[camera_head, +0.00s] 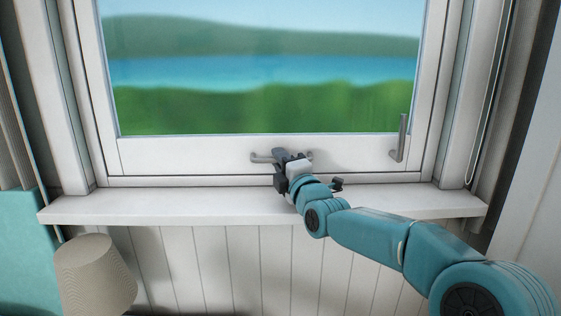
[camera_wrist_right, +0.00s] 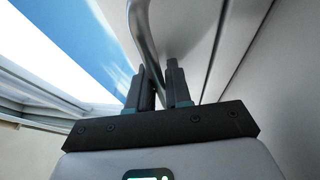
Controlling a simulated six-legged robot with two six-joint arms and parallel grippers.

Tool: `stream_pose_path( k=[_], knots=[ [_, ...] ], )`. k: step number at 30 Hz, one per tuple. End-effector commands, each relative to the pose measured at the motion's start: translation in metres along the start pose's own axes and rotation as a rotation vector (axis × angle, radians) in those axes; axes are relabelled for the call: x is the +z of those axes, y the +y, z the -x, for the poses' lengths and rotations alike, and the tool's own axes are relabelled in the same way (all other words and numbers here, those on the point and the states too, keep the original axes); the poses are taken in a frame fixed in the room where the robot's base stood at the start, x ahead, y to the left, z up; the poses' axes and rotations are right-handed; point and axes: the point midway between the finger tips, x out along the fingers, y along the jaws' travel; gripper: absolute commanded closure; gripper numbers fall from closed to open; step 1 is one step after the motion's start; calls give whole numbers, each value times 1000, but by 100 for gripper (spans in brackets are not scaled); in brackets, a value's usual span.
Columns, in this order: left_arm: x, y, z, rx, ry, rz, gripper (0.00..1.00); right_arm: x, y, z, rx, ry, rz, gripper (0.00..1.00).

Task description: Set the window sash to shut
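The white window sash (camera_head: 200,155) fills the upper middle of the head view, its bottom rail close above the lower frame. I cannot tell whether a small gap is left there. A grey bar handle (camera_head: 262,157) runs horizontally on the bottom rail. My right gripper (camera_head: 281,155) is at the middle of this bar and hides part of it. In the right wrist view the metal bar (camera_wrist_right: 143,30) passes down between the two dark fingers of the gripper (camera_wrist_right: 161,85), which are close about it. My left gripper is in neither view.
A grey upright lever (camera_head: 402,138) is on the sash's right side. The white sill (camera_head: 150,207) below is bare, with my right arm crossing over it. A beige lampshade (camera_head: 95,272) stands at the lower left. Curtains hang at both sides.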

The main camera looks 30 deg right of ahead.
Motion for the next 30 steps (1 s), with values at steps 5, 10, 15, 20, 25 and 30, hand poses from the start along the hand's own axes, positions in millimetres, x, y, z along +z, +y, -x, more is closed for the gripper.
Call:
stream_pose_path(
  k=[5,10,15,20,25,30],
  knots=[
    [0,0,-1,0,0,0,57,-3,-10,0,-20,6,-2,77],
    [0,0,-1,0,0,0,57,-2,-8,0,-17,5,-2,77],
    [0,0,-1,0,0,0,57,-2,-7,0,-15,4,-2,77],
    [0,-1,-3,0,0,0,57,-1,-7,9,-14,3,-2,77],
    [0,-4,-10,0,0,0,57,-1,-7,42,-12,3,-1,77],
    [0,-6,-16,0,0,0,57,-1,-6,89,-11,3,0,77]
  ],
)
